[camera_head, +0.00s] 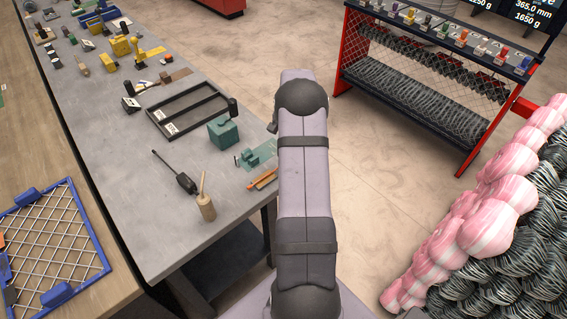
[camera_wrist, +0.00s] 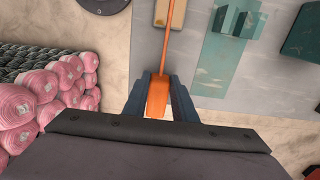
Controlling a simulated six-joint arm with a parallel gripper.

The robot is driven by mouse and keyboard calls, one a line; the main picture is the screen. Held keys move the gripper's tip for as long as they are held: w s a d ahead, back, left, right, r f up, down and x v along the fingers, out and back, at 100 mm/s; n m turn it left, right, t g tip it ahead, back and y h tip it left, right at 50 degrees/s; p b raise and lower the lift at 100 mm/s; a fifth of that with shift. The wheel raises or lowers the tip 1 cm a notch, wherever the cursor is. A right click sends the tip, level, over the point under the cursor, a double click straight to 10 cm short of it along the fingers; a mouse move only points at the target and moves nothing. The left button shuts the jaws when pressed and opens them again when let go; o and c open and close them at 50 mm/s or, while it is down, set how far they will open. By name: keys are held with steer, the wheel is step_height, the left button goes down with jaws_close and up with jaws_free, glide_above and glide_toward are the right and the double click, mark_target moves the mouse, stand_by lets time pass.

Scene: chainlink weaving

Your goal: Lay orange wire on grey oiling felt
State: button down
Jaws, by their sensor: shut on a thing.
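The orange wire (camera_wrist: 171,45) runs up from between my fingers and out of the top of the wrist view. Its thick orange end piece (camera_wrist: 157,97) sits between the fingers of my gripper (camera_wrist: 159,88), which is shut on it. In the head view, orange and brown strips (camera_head: 263,179) lie at the table's right edge beside my arm. My gripper is hidden behind my arm there. I cannot pick out the grey oiling felt with certainty.
A teal block (camera_head: 224,132), a translucent teal sheet (camera_wrist: 226,45) and a black frame (camera_head: 188,108) are on the grey table (camera_head: 130,190). Pink-wrapped coils (camera_head: 492,215) are at the right, off the table.

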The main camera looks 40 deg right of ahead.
steer(key=c, duration=1.4)
jaws_free()
steer(key=shift+r+b, duration=1.25)
steer(key=shift+r, duration=2.45)
